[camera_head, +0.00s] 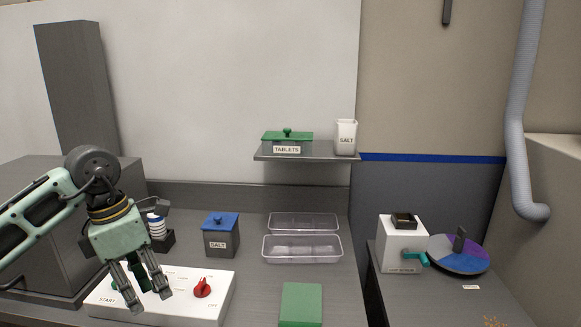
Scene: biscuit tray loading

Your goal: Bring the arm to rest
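My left gripper (151,303) comes in from the left and hangs with its fingers pointing down over the white control panel (215,305). Its two fingers are spread apart and I see nothing clearly held between them. The panel has the word START at its left and a red knob (202,288) to the right of the fingers. The gripper covers part of the panel, and I cannot tell whether the fingertips touch it. My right gripper is not in view.
A blue-lidded SALT box (221,243), two clear trays (302,258) and a green block (301,304) stand right of the panel. A shelf (305,157) holds a green-lidded TABLETS box (287,141) and a white SALT container (345,137). A side table holds a white machine (401,247) and a coloured disc (462,262).

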